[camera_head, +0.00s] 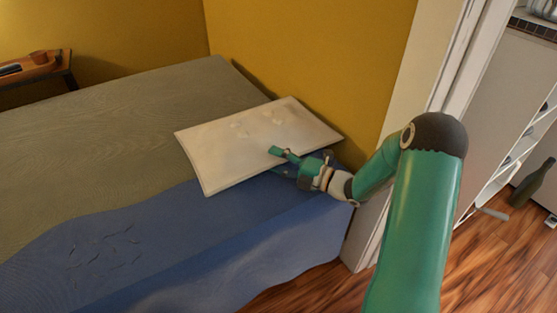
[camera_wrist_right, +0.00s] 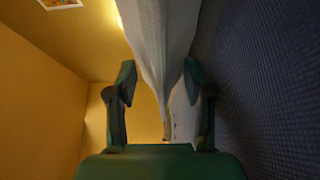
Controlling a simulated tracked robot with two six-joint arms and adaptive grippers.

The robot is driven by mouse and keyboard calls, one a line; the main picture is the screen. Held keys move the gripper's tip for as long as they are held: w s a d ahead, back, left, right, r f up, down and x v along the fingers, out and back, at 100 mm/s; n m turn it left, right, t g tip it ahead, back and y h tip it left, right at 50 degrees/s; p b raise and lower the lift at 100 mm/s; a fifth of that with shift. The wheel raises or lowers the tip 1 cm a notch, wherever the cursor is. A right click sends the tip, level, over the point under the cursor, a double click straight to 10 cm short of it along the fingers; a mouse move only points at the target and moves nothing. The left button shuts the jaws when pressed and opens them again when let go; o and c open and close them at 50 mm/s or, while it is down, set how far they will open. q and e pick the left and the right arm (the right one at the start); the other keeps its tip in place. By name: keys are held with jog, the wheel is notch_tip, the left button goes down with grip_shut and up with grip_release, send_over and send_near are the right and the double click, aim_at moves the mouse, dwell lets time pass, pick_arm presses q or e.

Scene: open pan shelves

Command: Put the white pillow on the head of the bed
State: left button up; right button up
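The white pillow (camera_head: 232,150) lies on the bed, near the yellow wall, partly over the blue cover. The bed (camera_head: 110,135) has a grey-green cover at the back and a blue one in front. My right gripper (camera_head: 277,160) is at the pillow's near right edge, with one finger above it and the other low beside it. In the right wrist view the pillow (camera_wrist_right: 163,40) reaches between the spread fingers (camera_wrist_right: 160,82). Wall shows between the left finger and the pillow, so the fingers are not closed on it. My left gripper is out of view.
The yellow wall (camera_head: 310,60) stands close behind the bed. A white door frame (camera_head: 425,75) is right of the bed. A small table (camera_head: 38,68) is at the far left. Shelves and a dark bottle (camera_head: 532,183) are at the right.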

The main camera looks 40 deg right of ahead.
jog(key=shift+s, duration=0.1)
jog(key=p+v, duration=0.2)
jog(key=v, duration=0.8)
jog(key=shift+s+d+r, duration=0.1)
jog(key=shift+s+d, duration=0.05)
jog(key=shift+s, duration=0.1)
jog(key=shift+s+d, duration=0.1)
jog(key=shift+s, duration=0.5)
jog(key=shift+s, duration=0.1)
